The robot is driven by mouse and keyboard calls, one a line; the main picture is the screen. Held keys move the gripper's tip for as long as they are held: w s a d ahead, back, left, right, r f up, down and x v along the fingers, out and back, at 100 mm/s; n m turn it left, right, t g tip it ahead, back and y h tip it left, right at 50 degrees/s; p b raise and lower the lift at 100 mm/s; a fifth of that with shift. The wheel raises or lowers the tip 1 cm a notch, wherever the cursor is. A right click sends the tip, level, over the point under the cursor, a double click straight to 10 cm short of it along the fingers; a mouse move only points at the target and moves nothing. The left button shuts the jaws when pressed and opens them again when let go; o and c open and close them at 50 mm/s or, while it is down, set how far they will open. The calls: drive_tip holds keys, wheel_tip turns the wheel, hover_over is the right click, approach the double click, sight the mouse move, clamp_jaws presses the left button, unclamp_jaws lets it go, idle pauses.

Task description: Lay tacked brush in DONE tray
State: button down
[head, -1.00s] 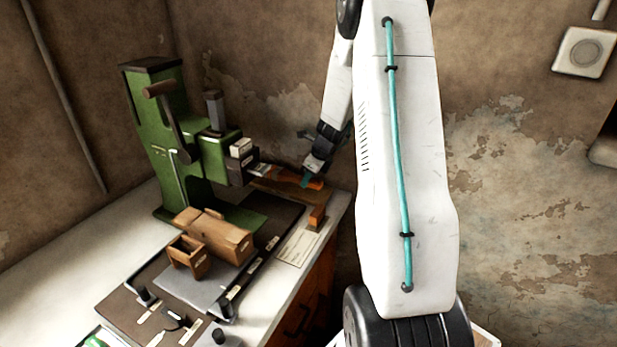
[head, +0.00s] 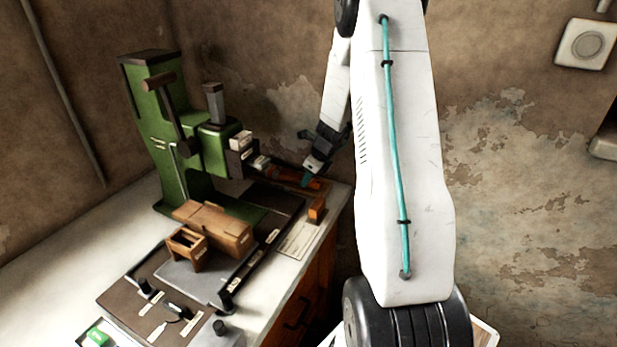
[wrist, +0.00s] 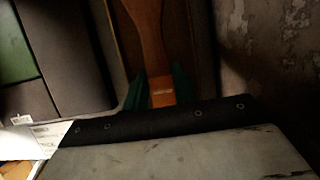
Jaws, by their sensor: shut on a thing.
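My gripper (head: 306,181), with teal fingertips, is at the far right corner of the bench, beside the green press. It is shut on the orange wooden handle of the brush (head: 316,186). In the wrist view the handle (wrist: 146,30) runs up and away from between the teal fingers (wrist: 159,90). The far end of the brush is out of the wrist view and hard to make out in the head view. A brown, tray-like piece (head: 284,174) lies under and behind the handle. I cannot read a DONE label or tell whether the brush touches it.
The green press (head: 160,135) stands left of my gripper. A small orange wooden block (head: 317,209) stands near the bench's right edge. The peeling wall (head: 500,150) is close behind and to the right.

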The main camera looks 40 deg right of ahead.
drive_tip(key=c, duration=1.1)
unclamp_jaws()
drive_tip(key=shift+o, duration=0.2)
drive_tip(key=v, duration=0.7)
drive_tip(key=shift+s+d+r, duration=0.1)
drive_tip(key=shift+s+r, duration=0.05)
drive_tip(key=shift+r, duration=0.25)
